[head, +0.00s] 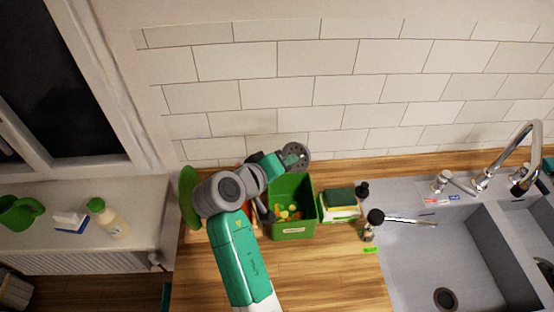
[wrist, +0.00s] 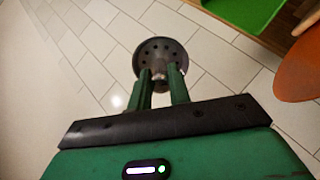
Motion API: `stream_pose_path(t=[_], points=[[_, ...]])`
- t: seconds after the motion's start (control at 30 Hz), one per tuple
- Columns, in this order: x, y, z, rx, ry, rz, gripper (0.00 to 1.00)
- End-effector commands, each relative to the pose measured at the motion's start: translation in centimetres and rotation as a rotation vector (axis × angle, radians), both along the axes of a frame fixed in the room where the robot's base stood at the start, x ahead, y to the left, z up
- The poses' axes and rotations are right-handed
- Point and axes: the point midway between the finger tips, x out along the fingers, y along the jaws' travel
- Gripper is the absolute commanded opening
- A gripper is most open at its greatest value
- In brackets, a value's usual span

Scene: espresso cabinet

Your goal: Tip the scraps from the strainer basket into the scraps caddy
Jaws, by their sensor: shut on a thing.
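The strainer basket (head: 296,156) is a dark grey round piece with holes, turned on its side above the far edge of the scraps caddy. My gripper (wrist: 161,78) is shut on its central stem, and the perforated disc (wrist: 160,53) shows beyond the fingertips in the wrist view. I see no scraps on the side of the basket that shows. The scraps caddy (head: 293,230) is an open green box with a label on its front, standing on the wooden counter. Orange, yellow and green scraps (head: 288,213) lie inside it. My arm hides the area left of the caddy.
A sponge holder (head: 340,212) with a green sponge stands right of the caddy, with a dark-topped dispenser (head: 370,223) nearby. The sink (head: 448,260) and tap (head: 510,150) are further right. The tiled wall (head: 330,90) is close behind.

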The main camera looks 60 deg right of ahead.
Motion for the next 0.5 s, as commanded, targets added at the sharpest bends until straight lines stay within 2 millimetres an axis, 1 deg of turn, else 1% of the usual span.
stream_pose_path(t=[0.03,0.17,0.23,0.3,0.4,0.5], points=[[0.0,-0.2,1.5,0.040,-0.013,0.000,0.00],[-0.1,-0.9,2.5,0.200,-0.049,-0.002,0.00],[-0.2,-1.4,3.2,0.308,-0.076,-0.002,0.00],[-0.3,-2.0,4.0,0.448,-0.111,-0.001,0.00],[-0.4,-2.8,4.6,0.649,-0.154,0.002,0.00],[-0.7,-3.1,4.6,0.720,-0.160,0.000,0.00]])
